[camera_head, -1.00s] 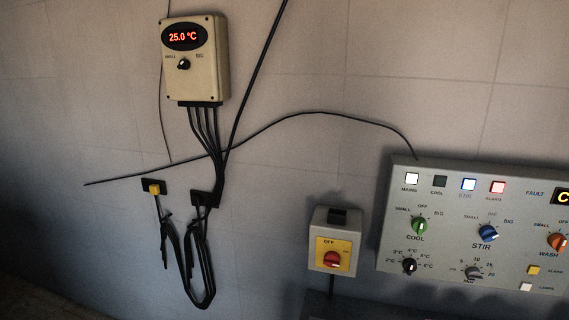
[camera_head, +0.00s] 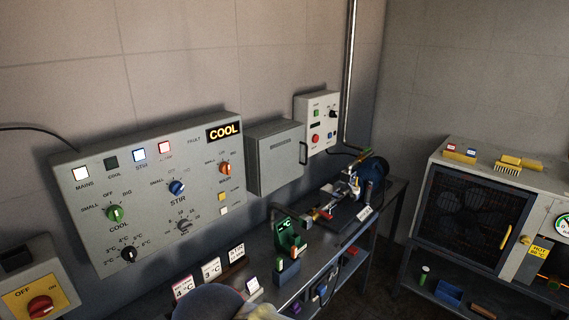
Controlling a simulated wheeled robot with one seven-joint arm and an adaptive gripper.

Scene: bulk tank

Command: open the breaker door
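A grey wall box (camera_head: 272,163) hangs just right of the large control panel and looks like the breaker box. Its front door appears shut. A dark handle (camera_head: 303,153) stands at the door's right edge, and a small label too small to read is on its face. My gripper is not in view. A rounded grey shape at the bottom edge may be part of my arm, but I cannot tell.
The control panel (camera_head: 150,185) carries knobs, lamps and a lit COOL sign. Below the box, a bench (camera_head: 258,262) holds cards, a green device (camera_head: 290,237) and a pump assembly (camera_head: 350,190). A grey cabinet (camera_head: 480,205) stands at right, with dark floor between.

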